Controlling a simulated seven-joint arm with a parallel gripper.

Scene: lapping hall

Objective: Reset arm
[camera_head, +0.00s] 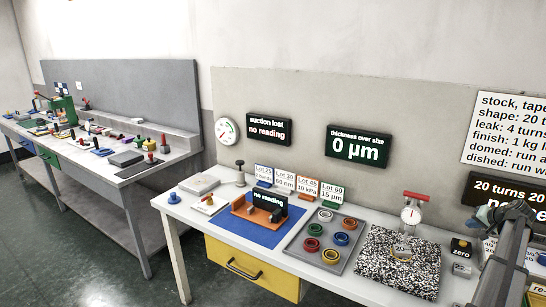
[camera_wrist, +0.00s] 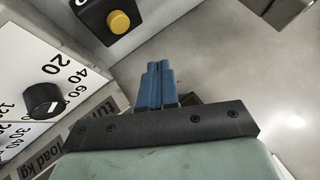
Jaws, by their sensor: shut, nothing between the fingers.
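My gripper (camera_wrist: 158,82) shows in the wrist view with its two blue fingers together and nothing between them. It is held clear of the things around it, as far as that view shows. In the head view my arm reaches in at the right edge, over the right end of the white bench (camera_head: 187,219). The fingertips are hard to make out there.
A black box with a yellow button (camera_wrist: 118,21) and a panel with a black knob (camera_wrist: 43,100) are near my gripper. Along the bench are a speckled plate (camera_head: 385,285), a grey tray of coloured rings (camera_head: 295,249), a blue mat (camera_head: 235,231) and a dial gauge (camera_head: 411,214).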

